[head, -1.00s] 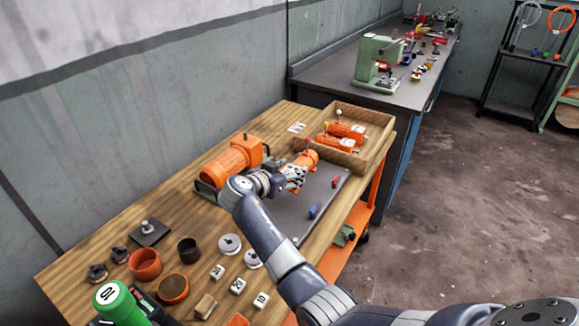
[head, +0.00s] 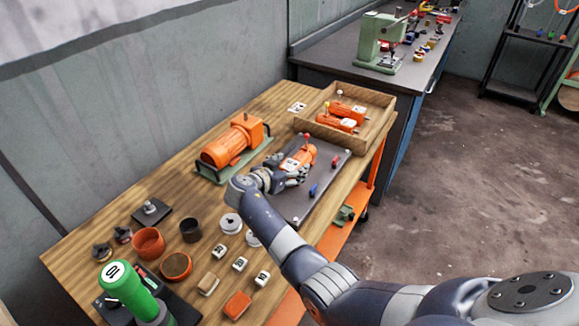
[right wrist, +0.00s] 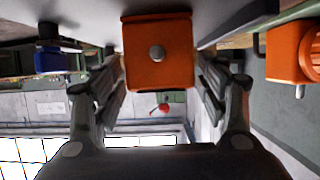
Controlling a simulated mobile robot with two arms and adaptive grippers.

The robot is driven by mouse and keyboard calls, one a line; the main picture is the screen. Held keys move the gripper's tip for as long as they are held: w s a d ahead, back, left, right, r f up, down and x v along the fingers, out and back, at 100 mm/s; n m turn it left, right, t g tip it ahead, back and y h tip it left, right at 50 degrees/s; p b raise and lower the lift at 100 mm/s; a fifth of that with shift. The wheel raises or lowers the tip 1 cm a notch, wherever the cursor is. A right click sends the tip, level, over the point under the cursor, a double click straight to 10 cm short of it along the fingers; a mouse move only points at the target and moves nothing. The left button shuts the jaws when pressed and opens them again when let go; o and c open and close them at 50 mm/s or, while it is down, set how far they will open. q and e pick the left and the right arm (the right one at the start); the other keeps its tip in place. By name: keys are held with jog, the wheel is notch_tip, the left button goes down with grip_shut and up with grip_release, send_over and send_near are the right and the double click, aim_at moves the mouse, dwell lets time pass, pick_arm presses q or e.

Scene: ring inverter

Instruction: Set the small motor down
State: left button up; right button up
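The small orange motor (head: 309,154), with a white label and a red knob, rests on the dark grey mat (head: 294,208) on the wooden table. My right gripper (head: 300,178) is low over the mat, at the motor's near side. In the right wrist view the motor's square orange end (right wrist: 157,70) with a grey shaft lies between the spread fingers (right wrist: 160,85), with narrow gaps seen on both sides. The gripper looks open. My left gripper is not in view.
A large orange motor (head: 232,145) on a green base stands left of the mat. A wooden tray (head: 372,141) with orange motors is behind it. Red and blue small parts (head: 313,190) lie on the mat's right. Cups, discs and numbered blocks (head: 240,264) fill the near table.

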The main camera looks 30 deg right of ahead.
jog(key=b+v, duration=0.1)
jog(key=v, duration=0.5)
jog(key=shift+a, duration=0.15)
jog(key=shift+s+a+r, duration=0.35)
jog(key=shift+a, duration=0.05)
dwell(0.3)
